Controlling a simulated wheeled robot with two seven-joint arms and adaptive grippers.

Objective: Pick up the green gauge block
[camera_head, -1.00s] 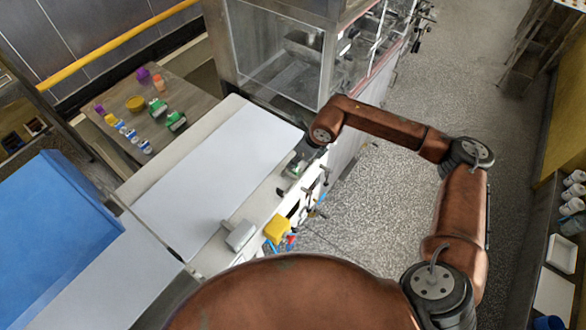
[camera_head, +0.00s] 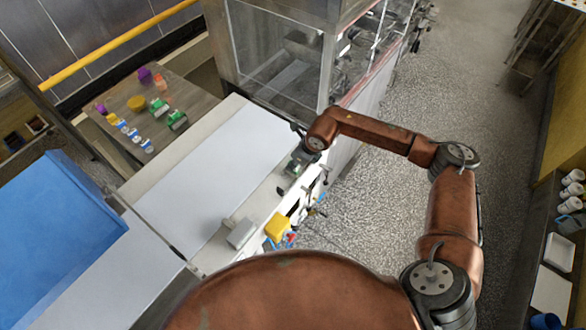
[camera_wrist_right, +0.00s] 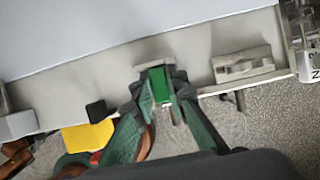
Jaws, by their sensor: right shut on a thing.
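The green gauge block (camera_wrist_right: 160,84) shows between the fingertips of my right gripper (camera_wrist_right: 158,80) in the right wrist view. The fingers are shut on it, at the light-coloured edge beside the white surface; I cannot tell whether the block touches that edge. In the head view my right gripper (camera_head: 295,166) is small and dark, near the right edge of the white surface, and the block there is mostly hidden by it. My left gripper is not in view.
The white surface (camera_head: 215,170) is bare. A grey block (camera_head: 241,234) and a yellow thing (camera_head: 278,226) stand along its near right edge. A glass-walled machine (camera_head: 275,55) rises behind. A side table (camera_head: 185,100) holds several small coloured items. A blue cover (camera_head: 55,230) lies left.

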